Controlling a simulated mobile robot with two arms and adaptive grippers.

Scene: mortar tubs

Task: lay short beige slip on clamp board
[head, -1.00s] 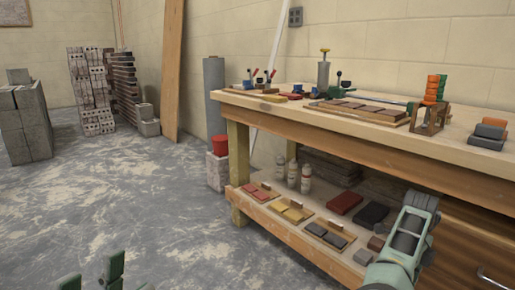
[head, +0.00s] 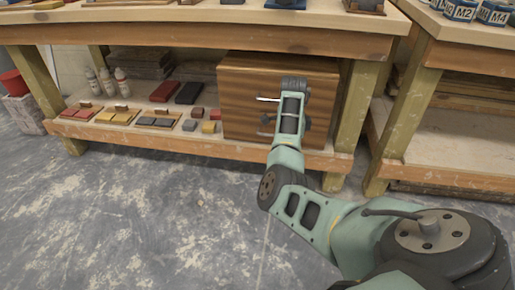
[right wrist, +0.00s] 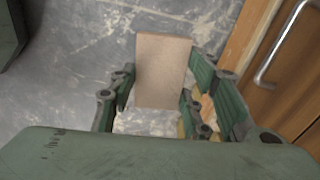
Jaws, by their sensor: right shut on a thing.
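A short beige slip (right wrist: 162,65) with a flat, rectangular face shows in the right wrist view. My right gripper (right wrist: 160,88) is shut on it, with green fingers on both sides, and holds it clear of the grey floor. In the head view my right arm reaches up in front of the wooden drawer cabinet; the slip and fingers cannot be made out there. No clamp board can be made out; only the front part of the worktable top (head: 180,14) shows. My left gripper is out of view.
The drawer cabinet (head: 240,115) stands on the lower shelf (head: 130,127). Left of it lie a red block (head: 165,91), a dark block (head: 189,93), small slips on boards and bottles. A second table (head: 460,42) with labelled tubs stands at right. The floor (head: 150,210) is clear.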

